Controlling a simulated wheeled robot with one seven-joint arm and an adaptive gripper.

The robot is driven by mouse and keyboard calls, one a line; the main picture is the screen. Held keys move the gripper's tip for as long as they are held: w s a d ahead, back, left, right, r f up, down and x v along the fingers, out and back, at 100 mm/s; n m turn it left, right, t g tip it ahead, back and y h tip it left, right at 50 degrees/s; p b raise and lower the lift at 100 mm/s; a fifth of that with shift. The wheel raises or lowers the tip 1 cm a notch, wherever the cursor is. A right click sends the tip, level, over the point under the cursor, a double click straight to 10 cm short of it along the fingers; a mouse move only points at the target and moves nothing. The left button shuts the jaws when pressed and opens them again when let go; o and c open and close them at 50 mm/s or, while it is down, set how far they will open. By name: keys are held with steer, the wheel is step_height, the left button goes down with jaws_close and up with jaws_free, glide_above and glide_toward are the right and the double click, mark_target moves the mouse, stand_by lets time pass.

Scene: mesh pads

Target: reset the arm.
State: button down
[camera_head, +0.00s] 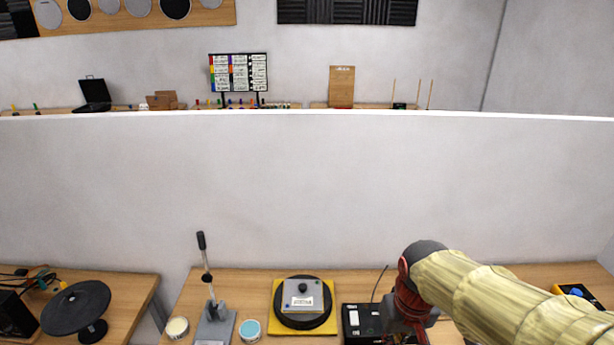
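My arm (510,295) comes in from the lower right, covered in a pale yellow sleeve. Its dark joint (425,250) is above the wooden table (360,280), and a red and dark section drops from there to the bottom edge. My gripper is at the lower end of this section, beside a black box with white panels (362,318). Its fingers cannot be made out, so I cannot tell whether it is open or shut or holds anything.
A yellow base with a black disc and a grey labelled block (303,297) is mid-table. Left of it stand a lever on a grey base (213,322) and two small round tins (250,329). A yellow device (577,293) is at right. A white wall (300,190) stands behind.

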steer(key=s+d+r+m+t+b, duration=0.1)
steer(key=s+r+t+b, duration=0.3)
steer(key=s, duration=0.6)
steer(key=shift+r, duration=0.2)
